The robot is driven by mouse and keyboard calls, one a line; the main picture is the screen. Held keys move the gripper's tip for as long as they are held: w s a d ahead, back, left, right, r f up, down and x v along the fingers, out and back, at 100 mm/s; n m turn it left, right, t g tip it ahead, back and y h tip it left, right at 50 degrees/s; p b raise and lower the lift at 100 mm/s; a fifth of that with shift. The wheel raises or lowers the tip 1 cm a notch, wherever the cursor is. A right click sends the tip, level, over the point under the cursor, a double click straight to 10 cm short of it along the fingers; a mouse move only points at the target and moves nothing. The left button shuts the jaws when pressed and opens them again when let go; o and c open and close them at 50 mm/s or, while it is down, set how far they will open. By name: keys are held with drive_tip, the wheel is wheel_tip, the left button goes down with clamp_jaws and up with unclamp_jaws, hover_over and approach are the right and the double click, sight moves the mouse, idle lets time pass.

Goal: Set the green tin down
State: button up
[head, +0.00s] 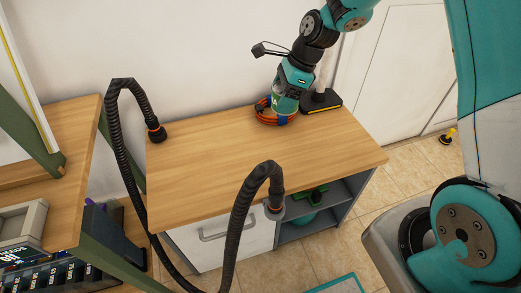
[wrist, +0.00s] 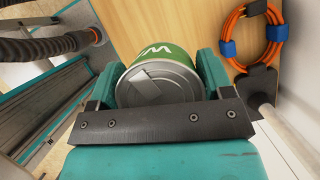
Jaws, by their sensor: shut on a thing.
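The green tin (wrist: 158,52) has a green label with white lettering and a grey metal end facing the wrist camera. My gripper (wrist: 160,80) is shut on it, one teal finger on each side. In the head view my gripper (head: 287,92) points down over the back right part of the wooden worktop (head: 220,165). There the tin shows only in part, beside the orange cable coil (head: 263,113). I cannot tell whether the tin touches the worktop.
The coil with blue ties (wrist: 248,38) lies right of the tin in the wrist view. A black-based tool (head: 321,100) with an upright pole stands close by, right of my gripper. Black hoses (head: 240,215) arch at the worktop's left and front. The worktop's middle is clear.

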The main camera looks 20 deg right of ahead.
drive_tip(key=shift+w+a+r+m+t+b, duration=0.2)
drive_tip(key=shift+a+m+t, duration=0.05)
drive_tip(key=shift+m, duration=0.35)
drive_tip(key=shift+w+a+r+m+t+b, duration=0.15)
drive_tip(key=shift+w+a+m+t, duration=0.1)
drive_tip(key=shift+m, duration=0.35)
drive_tip(key=shift+f+m, duration=0.1)
drive_tip(key=shift+m, duration=0.2)
drive_tip(key=b, duration=0.3)
approach(268, 152)
drive_tip(key=x, duration=0.5)
drive_tip(key=shift+a+f, duration=0.15)
drive_tip(key=shift+f, duration=0.05)
drive_tip(key=shift+f, duration=0.15)
drive_tip(key=o, duration=1)
drive_tip(key=shift+o, duration=0.2)
